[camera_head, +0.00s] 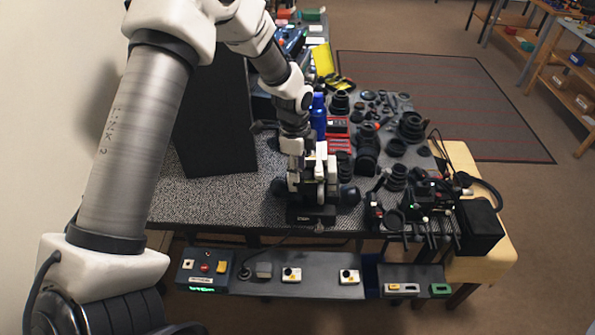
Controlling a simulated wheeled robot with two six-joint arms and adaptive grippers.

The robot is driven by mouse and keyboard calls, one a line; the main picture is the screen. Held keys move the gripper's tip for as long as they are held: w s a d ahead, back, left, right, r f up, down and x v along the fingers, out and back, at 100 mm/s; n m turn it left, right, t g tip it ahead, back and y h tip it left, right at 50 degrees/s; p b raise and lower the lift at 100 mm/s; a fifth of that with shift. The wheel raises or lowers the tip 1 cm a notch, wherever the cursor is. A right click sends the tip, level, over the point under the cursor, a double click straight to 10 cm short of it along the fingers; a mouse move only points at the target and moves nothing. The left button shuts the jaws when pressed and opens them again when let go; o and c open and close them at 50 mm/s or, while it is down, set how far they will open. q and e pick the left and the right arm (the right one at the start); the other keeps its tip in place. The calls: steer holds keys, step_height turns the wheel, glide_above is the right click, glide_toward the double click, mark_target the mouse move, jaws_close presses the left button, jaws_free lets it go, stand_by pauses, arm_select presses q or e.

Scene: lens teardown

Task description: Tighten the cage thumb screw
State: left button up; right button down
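My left arm reaches in from the left, and its gripper (318,190) points down over a dark device on the near part of the table (220,208). The fingers blend with the dark parts around them, so I cannot tell whether they are open, shut or touching anything. A dark assembly with several rods (420,212), which may be the cage, stands at the table's right end, apart from the gripper. The thumb screw is too small to make out or is hidden. My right gripper is not in view.
Many black lens parts (410,126) crowd the table behind and right of the gripper. A blue bottle (318,118) and red boxes (338,145) stand close behind it. A tall black panel (215,120) stands to the left. A control panel (205,268) runs along the front.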

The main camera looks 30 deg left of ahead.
arm_select(q)
step_height(320, 180, up, 10)
steer(key=shift+s+a, duration=0.15)
steer(key=shift+a, duration=0.05)
stand_by(0.3)
